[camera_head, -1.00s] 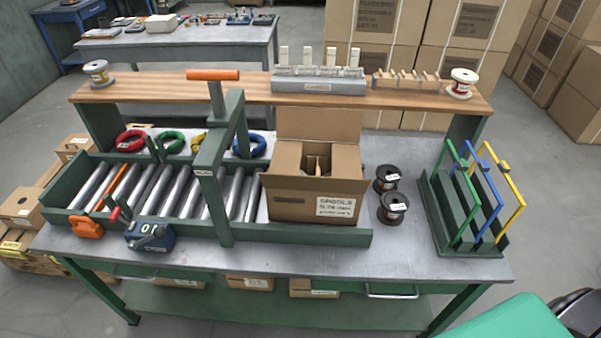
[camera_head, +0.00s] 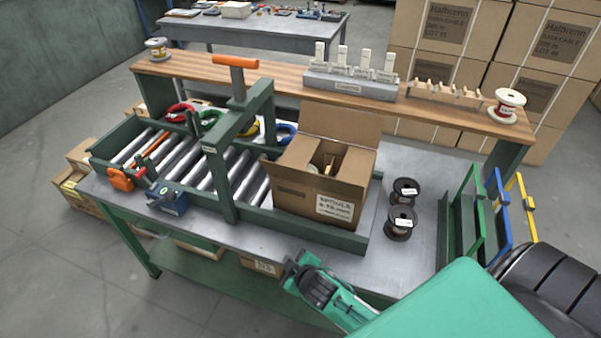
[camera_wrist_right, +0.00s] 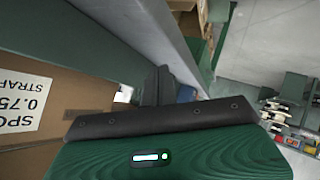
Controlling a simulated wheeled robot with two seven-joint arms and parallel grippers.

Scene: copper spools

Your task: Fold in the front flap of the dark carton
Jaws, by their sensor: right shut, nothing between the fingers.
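The brown carton (camera_head: 296,196) stands at the right end of the roller conveyor, open at the top. Its back flap (camera_head: 340,128) stands up and leans back. I cannot clearly tell the front flap from the labelled front face. Some contents show inside the opening. My right gripper (camera_head: 292,264) is shut and empty, in front of the bench's front edge and below the carton, apart from it. In the right wrist view, the dark fingers (camera_wrist_right: 154,86) point toward the bench edge, and the carton's labelled side (camera_wrist_right: 70,95) shows at the left. My left gripper is not in view.
A wooden shelf (camera_head: 280,77) runs behind. The grey bench top (camera_head: 385,262) is bare at front right.

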